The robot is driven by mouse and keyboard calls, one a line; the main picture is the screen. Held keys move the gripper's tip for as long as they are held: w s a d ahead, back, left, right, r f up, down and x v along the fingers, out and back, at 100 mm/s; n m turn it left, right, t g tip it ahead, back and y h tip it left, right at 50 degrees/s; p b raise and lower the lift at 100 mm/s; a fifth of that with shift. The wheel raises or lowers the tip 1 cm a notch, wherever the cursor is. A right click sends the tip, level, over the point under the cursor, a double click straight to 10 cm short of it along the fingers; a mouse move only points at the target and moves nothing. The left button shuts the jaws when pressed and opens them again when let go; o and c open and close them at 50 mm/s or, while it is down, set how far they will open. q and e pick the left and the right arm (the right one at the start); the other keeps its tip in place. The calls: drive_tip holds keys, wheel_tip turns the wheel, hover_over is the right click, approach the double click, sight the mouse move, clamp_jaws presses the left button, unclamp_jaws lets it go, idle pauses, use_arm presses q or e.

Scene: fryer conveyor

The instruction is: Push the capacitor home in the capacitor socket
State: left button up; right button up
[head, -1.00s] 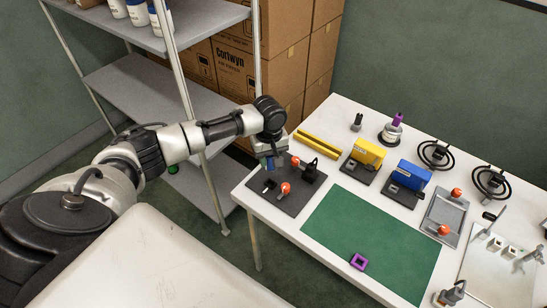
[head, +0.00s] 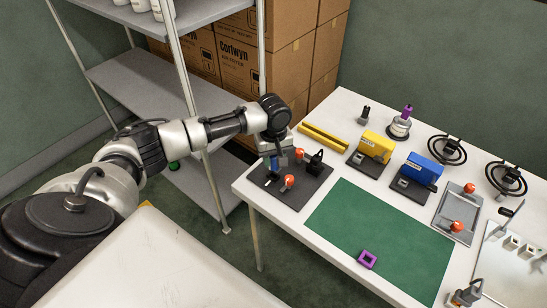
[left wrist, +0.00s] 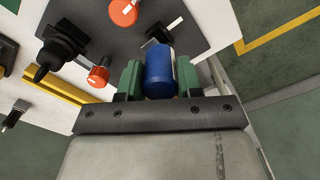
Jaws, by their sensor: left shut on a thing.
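My left gripper (head: 274,158) is shut on the blue cylindrical capacitor (left wrist: 158,72), above the left part of a dark board (head: 296,198) at the table's left corner. In the left wrist view the green fingers of the left gripper (left wrist: 158,78) sit on either side of the capacitor. A sliver of the capacitor (head: 274,164) shows below the gripper in the head view. The capacitor socket is hidden, so I cannot tell how deep the capacitor sits. My right gripper is not in view.
Orange knobs (head: 289,181) and a black upright fitting (head: 315,162) stand on the same board, close to the gripper. A yellow bar (head: 325,138) lies behind it. A shelf rack (head: 150,95) stands left.

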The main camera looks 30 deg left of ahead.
sight(273, 166)
use_arm(q)
drive_tip(key=shift+f+b, duration=0.7)
drive_tip(key=shift+b, duration=0.05)
drive_tip(key=shift+r, duration=0.1)
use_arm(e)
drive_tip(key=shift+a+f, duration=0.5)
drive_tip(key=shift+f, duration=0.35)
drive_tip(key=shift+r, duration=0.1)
use_arm(q)
drive_tip(key=shift+f+p, duration=0.2)
drive_tip(key=shift+p, duration=0.4)
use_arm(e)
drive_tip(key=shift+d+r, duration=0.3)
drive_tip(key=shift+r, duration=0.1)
use_arm(q)
drive_tip(key=shift+f, duration=0.1)
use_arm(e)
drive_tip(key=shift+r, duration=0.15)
use_arm(q)
drive_tip(key=shift+p, duration=0.45)
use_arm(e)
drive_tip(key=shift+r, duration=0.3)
use_arm(q)
drive_tip(key=shift+p, duration=0.8)
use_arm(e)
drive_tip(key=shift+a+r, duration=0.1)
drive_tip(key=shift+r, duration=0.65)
